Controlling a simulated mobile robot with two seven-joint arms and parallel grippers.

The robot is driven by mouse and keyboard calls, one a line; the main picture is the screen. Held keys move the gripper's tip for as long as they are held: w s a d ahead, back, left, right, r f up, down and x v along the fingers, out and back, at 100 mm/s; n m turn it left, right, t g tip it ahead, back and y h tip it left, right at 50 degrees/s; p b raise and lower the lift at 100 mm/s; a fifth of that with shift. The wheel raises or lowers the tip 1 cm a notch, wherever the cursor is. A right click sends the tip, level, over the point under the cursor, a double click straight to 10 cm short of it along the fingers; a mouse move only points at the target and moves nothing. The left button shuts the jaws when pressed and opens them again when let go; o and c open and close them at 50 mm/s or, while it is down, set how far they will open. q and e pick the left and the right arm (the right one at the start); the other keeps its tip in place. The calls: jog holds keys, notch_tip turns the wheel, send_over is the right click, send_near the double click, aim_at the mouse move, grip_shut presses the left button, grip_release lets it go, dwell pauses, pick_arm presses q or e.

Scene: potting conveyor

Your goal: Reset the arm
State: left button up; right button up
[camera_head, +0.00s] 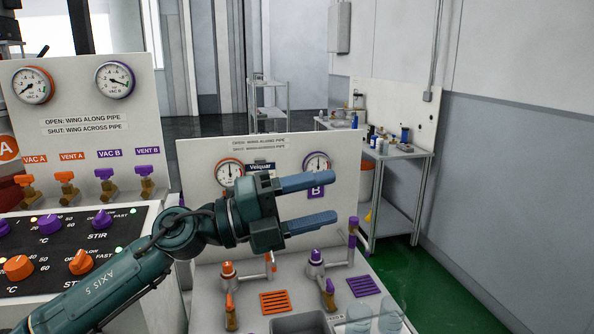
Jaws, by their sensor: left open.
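My left arm (150,255) reaches in from the lower left. Its gripper (322,200) is open and empty, with two blue fingers pointing right, one above the other. It is in front of the white middle panel, which carries two gauges (229,171) and a purple "B" label (316,191). Part of that panel is hidden behind the gripper. My right gripper is not in view.
Below the gripper, a white bench top (355,270) bears orange and purple fittings, an orange grille (275,302), a purple grille (363,286), a grey basin (300,323) and clear vessels (388,318). A control panel (60,250) stands left. Green floor (440,285) is clear at right.

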pick_arm(q)
jog(key=w+a+f+n+t+y, duration=0.1)
jog(key=a+f+n+t+y, duration=0.6)
jog(key=n, duration=0.6)
jog(key=w+a+f+n+t+y, duration=0.1)
jog(key=a+f+n+t+y, duration=0.3)
jog(key=a+n+t+y, duration=0.65)
jog(key=s+f+n+g+y, duration=0.1)
jog(key=s+f+n+g, duration=0.3)
jog(key=f+n+g, duration=0.5)
jog(key=s+a+f+n+g, duration=0.1)
jog(key=s+a+f+g, duration=0.25)
jog(key=s+f, duration=0.7)
jog(key=s+a+f+n+g, duration=0.1)
jog(key=s+a+f+g, duration=0.2)
jog(key=s+f+g, duration=0.7)
jog(key=w+d+f+t+h+p, duration=0.1)
jog(key=w+d+t+h+p, duration=0.1)
jog(key=d+t, duration=0.5)
jog(key=shift+w+m+t+p, duration=0.45)
jog(key=shift+w+t+p, duration=0.3)
jog(key=shift+t, duration=1.55)
